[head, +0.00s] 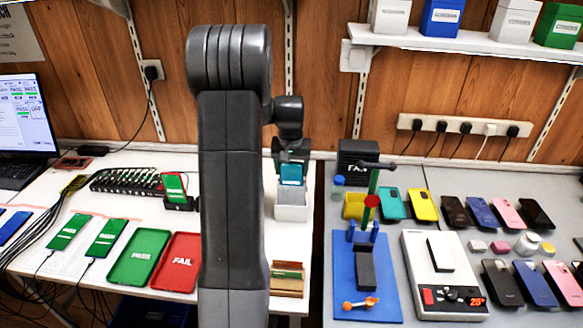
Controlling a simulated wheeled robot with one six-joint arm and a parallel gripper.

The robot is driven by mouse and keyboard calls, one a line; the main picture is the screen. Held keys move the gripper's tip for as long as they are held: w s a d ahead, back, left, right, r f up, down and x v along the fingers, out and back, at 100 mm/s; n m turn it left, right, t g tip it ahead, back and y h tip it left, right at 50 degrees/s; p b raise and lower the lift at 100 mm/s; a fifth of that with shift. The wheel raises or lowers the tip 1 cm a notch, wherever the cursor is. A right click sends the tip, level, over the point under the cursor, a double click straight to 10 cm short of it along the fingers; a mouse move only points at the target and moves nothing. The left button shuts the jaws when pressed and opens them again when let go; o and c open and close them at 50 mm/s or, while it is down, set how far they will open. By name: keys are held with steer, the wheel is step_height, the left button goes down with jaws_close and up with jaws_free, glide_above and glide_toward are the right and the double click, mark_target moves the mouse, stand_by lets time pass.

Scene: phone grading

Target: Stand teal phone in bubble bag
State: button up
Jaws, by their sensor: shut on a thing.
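My gripper (291,158) is shut on a teal phone (292,174) and holds it upright at the back of the white table. The phone is over a pale, open-topped holder (292,212), which looks like where the bubble bag stands. The phone's lower edge is at or just inside the holder's opening; I cannot tell how deep. The bag itself is hard to make out from the holder. My arm hides part of the table to the left.
A green PASS tray (140,257) and a red FAIL tray (174,262) lie left of my arm. A brown box (287,280) stands in front of the holder. On the right grey bench are a teal phone or case (393,204) and a white scale (444,280).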

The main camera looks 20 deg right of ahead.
mark_target(291, 176)
steer(key=shift+f+b, duration=0.95)
steer(key=shift+f, duration=0.6)
steer(key=o, duration=1.6)
steer(key=shift+r, duration=0.1)
steer(key=shift+r+p, duration=2.45)
steer(key=shift+r, duration=1)
steer(key=shift+f, duration=0.1)
steer(key=shift+f+b, duration=2.5)
steer(key=shift+f, duration=1)
